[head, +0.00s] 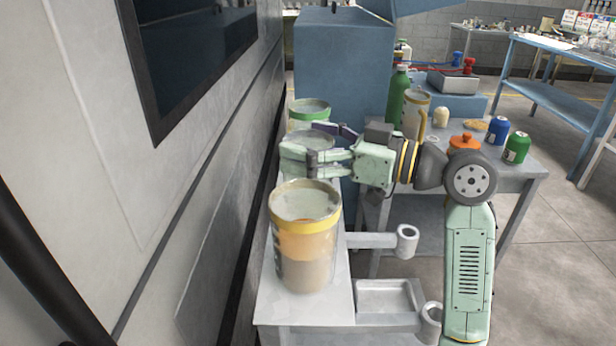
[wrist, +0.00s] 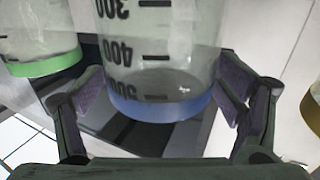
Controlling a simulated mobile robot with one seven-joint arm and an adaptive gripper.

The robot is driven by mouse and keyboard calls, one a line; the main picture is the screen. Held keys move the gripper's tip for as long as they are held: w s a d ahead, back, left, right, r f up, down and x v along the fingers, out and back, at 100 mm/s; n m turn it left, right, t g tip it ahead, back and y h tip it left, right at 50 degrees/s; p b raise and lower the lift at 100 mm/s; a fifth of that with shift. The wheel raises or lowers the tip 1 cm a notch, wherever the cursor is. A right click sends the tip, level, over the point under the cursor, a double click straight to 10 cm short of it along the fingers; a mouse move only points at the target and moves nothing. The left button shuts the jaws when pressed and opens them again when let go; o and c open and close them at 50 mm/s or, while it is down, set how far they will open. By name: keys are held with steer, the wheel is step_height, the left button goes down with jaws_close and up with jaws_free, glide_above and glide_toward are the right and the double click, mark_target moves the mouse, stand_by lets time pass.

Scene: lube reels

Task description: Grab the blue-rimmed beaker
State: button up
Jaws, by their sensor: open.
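The blue-rimmed beaker (wrist: 165,50) is clear, with dark graduation marks that read upside down in the wrist view. Its blue rim (wrist: 160,106) faces my gripper's palm. My gripper (wrist: 160,88) is open, with one finger on each side of the beaker; I cannot tell whether either finger touches it. In the head view my gripper (head: 308,158) reaches left over the narrow grey bench, and its fingers hide much of the blue-rimmed beaker (head: 312,141).
A yellow-rimmed beaker (head: 305,250) stands nearer on the bench (head: 270,306), and a green-rimmed beaker (head: 309,108) stands behind. A grey wall (head: 190,190) runs close along the left. A side table at right holds a green bottle (head: 398,95) and several cans.

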steer(key=shift+c, duration=0.6)
steer(key=c, duration=1.5)
steer(key=shift+r, duration=0.1)
